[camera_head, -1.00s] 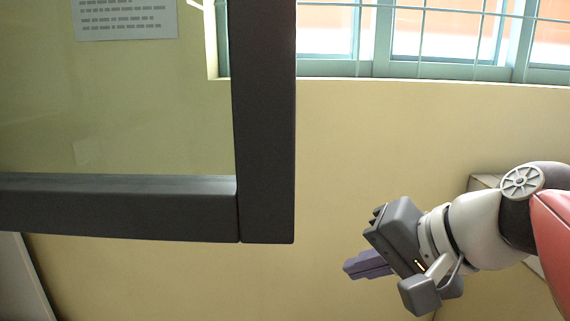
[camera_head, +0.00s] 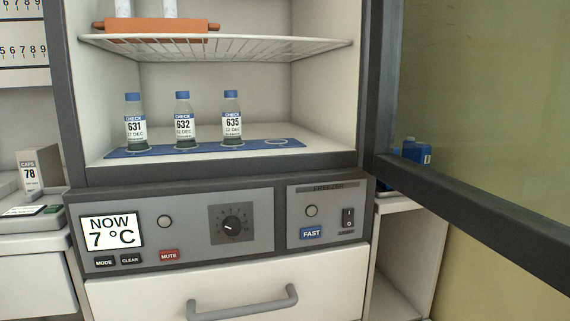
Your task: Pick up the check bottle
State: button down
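Three clear bottles with blue caps and labels reading CHECK stand upright in a row inside the open incubator. They are bottle 631 (camera_head: 135,124) on the left, bottle 632 (camera_head: 184,121) in the middle and bottle 635 (camera_head: 231,119) on the right. They stand on a blue mat (camera_head: 283,136) with ring marks on the incubator floor. The ring at the mat's right end is empty. My gripper is not in view.
The glass door (camera_head: 480,110) is swung open to the right. A wire shelf (camera_head: 215,45) with an orange rack (camera_head: 160,25) hangs above the bottles. A control panel (camera_head: 180,235) reading 7 °C and a drawer handle (camera_head: 243,304) are below. A CAPS 78 box (camera_head: 34,172) stands left.

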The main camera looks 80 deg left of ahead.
aim_at(184, 116)
jog(key=u, duration=3.05)
jog(key=i+l+u, duration=0.1)
jog(key=l+u, duration=0.15)
jog(key=i+l+u, duration=0.2)
jog(key=l, duration=0.2)
jog(key=k+j, duration=0.05)
jog(key=k, duration=0.05)
